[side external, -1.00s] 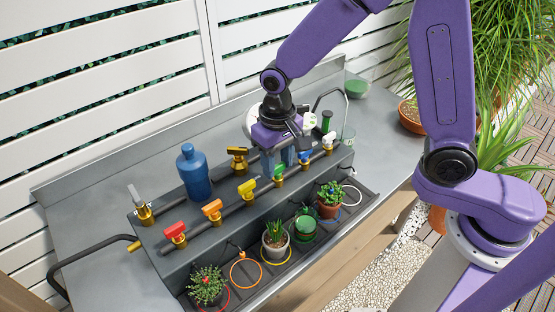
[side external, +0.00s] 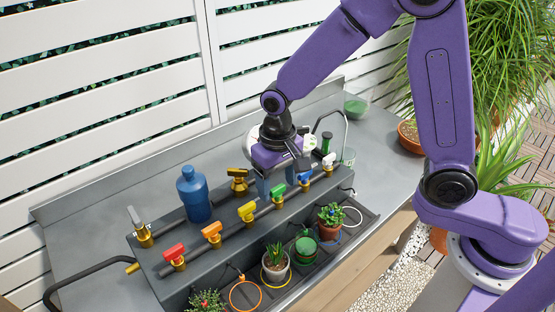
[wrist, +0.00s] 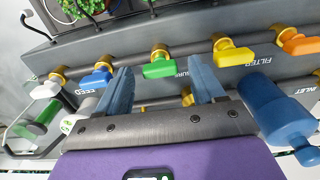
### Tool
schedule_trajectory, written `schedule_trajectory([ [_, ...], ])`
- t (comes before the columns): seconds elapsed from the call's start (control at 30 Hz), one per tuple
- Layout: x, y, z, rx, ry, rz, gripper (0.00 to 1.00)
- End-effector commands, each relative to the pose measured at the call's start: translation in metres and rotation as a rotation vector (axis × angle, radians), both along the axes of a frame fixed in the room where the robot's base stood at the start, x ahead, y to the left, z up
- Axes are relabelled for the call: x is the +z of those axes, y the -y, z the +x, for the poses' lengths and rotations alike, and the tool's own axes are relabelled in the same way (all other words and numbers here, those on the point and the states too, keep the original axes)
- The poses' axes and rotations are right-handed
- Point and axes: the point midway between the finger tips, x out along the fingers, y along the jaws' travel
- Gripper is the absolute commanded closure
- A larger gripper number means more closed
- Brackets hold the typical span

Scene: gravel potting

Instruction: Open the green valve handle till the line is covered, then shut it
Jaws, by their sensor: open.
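The green valve handle (side external: 278,191) is on the front pipe, between the yellow and blue handles. In the wrist view the green handle (wrist: 158,69) lies across the pipe's line, beyond and between my fingertips. My gripper (side external: 277,181) is open and empty, pointing down behind and above the handle; its two blue fingers (wrist: 159,78) stand apart with no visible contact on it. A round green container (side external: 305,248) sits in the trough below the green valve. Its inside and any line on it are too small to make out.
Red (side external: 174,252), orange (side external: 211,230), yellow (side external: 246,210), blue (side external: 305,177) and white (side external: 328,160) handles share the pipe closely. A blue bottle (side external: 194,195) and a brass valve (side external: 238,180) stand behind. Potted plants (side external: 275,262) flank the green container.

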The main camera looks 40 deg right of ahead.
Motion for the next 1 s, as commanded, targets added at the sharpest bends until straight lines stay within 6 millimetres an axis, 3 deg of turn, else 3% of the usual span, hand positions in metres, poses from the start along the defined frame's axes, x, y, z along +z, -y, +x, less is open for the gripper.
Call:
schedule_trajectory([
  [0.17,0.024,-0.001,0.001,0.0,0.008,0.004,0.32],
  [0.7,0.136,-0.001,0.001,-0.001,0.008,0.004,0.32],
  [1.0,0.168,0.0,0.0,-0.001,0.003,0.002,0.32],
])
